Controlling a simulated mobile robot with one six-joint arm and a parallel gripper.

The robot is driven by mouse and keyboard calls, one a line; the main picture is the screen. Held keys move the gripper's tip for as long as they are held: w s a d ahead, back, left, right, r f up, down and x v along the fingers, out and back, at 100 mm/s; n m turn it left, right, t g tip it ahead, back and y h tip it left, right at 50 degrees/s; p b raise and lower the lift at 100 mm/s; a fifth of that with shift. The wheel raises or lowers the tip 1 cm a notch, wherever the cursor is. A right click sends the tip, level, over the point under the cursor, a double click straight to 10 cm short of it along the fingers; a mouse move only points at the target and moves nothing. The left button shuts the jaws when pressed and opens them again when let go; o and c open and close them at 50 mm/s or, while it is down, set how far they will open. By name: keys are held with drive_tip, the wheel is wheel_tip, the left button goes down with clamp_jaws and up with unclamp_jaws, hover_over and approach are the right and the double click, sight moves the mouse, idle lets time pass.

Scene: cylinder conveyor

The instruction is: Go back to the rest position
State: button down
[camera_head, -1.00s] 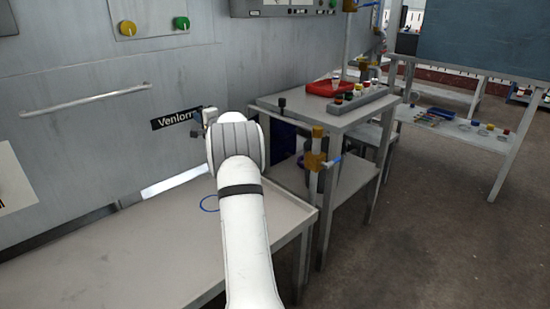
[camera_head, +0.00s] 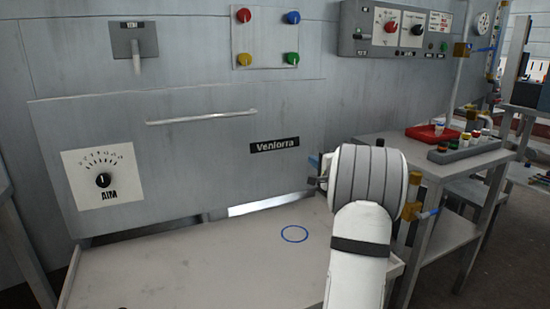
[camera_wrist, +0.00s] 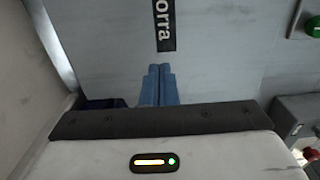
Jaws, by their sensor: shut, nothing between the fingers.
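My gripper's blue fingers (camera_wrist: 159,86) show in the wrist view, pressed together with nothing between them. They point toward the grey panel of the machine, near its black Venlorra label (camera_wrist: 164,25). In the head view my white arm rises from the lower right over the right end of the grey table (camera_head: 200,275). The gripper itself is mostly hidden behind the arm's grey-ribbed joint there; only a bit of it (camera_head: 316,168) shows at the joint's left side.
The machine front has a handle bar (camera_head: 202,117), a dial (camera_head: 102,180) and coloured buttons. A blue ring (camera_head: 294,233) is marked on the clear tabletop. At right, a side table (camera_head: 430,170) bears a red tray (camera_head: 425,133) and a grey rack (camera_head: 465,150) with several small cylinders.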

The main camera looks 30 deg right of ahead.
drive_tip(key=a+r+n+g+y+p, duration=0.25)
drive_tip(key=a+r+p, duration=0.25)
drive_tip(key=a, duration=0.5)
drive_tip(key=a+r+n+g+y+p, duration=0.1)
drive_tip(key=a+r+n+y+p, duration=0.3)
drive_tip(key=a, duration=0.6)
drive_tip(key=s+a+r+n+g+y+p, duration=0.1)
drive_tip(key=s+a+r+n+g+p, duration=0.2)
drive_tip(key=a, duration=0.5)
drive_tip(key=s+a+r+n+g+y+p, duration=0.1)
drive_tip(key=s+a+r+g+p, duration=0.15)
drive_tip(key=s+a+p, duration=0.35)
drive_tip(key=s+a+r+n+g+h+p, duration=0.1)
drive_tip(key=s+a+r+n+g+p, duration=0.3)
drive_tip(key=s+a+p, duration=0.45)
drive_tip(key=s+r+n+g+h+p, duration=0.1)
drive_tip(key=s+p, duration=0.3)
drive_tip(key=s, duration=0.4)
drive_tip(key=s+r+n+g+h+p, duration=0.1)
drive_tip(key=s+r+n+h+p, duration=0.3)
drive_tip(key=s, duration=0.3)
drive_tip(key=shift+s+a, duration=0.15)
drive_tip(key=shift+s, duration=0.2)
